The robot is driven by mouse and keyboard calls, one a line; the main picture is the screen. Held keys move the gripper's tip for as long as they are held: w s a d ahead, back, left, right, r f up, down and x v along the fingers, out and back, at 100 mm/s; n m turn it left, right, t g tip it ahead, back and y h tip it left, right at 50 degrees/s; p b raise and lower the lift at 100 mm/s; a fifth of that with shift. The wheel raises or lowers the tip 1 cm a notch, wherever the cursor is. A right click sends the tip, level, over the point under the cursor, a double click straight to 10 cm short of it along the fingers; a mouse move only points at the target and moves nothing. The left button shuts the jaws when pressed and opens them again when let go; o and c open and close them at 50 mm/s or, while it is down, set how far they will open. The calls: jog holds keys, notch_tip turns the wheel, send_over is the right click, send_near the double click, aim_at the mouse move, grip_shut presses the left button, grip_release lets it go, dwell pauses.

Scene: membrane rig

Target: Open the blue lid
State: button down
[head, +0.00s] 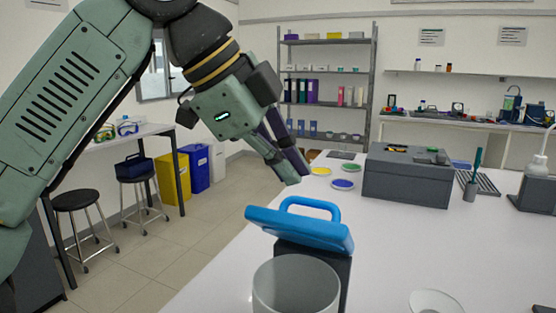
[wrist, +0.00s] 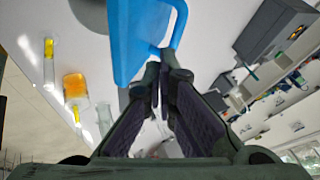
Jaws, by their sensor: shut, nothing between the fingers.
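The blue lid (head: 300,229) is a thick slab with a looped handle (head: 311,202) on top. It sits at the top of a dark grey body (head: 336,269) near the table's front edge and looks slanted, lower at the right. I cannot tell whether there is a gap under it. My gripper (head: 299,178) is shut and empty, pointing down just above the handle in the head view. In the wrist view, the fingertips (wrist: 160,72) are close to the handle (wrist: 180,22) and the lid (wrist: 132,42); contact is unclear.
A grey cylindrical vessel (head: 296,287) stands in front of the lid's body and hides part of it. The white tabletop (head: 410,245) is clear at centre right.

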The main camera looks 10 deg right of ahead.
jog(key=x, duration=0.6)
jog(key=shift+d+f+p, duration=0.1)
jog(key=shift+f+p, duration=0.2)
jog(key=shift+p, duration=0.1)
jog(key=shift+w+d+r, duration=0.1)
jog(key=shift+w+r, duration=0.1)
jog(key=shift+w+d+r+p, duration=0.2)
jog(key=shift+w+d, duration=0.3)
jog(key=shift+w, duration=0.25)
jog(key=shift+w+d+r+p, duration=0.2)
jog(key=shift+w+d, duration=0.3)
jog(key=shift+w, duration=0.25)
jog(key=shift+w+d+r+p, duration=0.15)
jog(key=shift+w+d, duration=0.35)
jog(key=shift+w, duration=0.25)
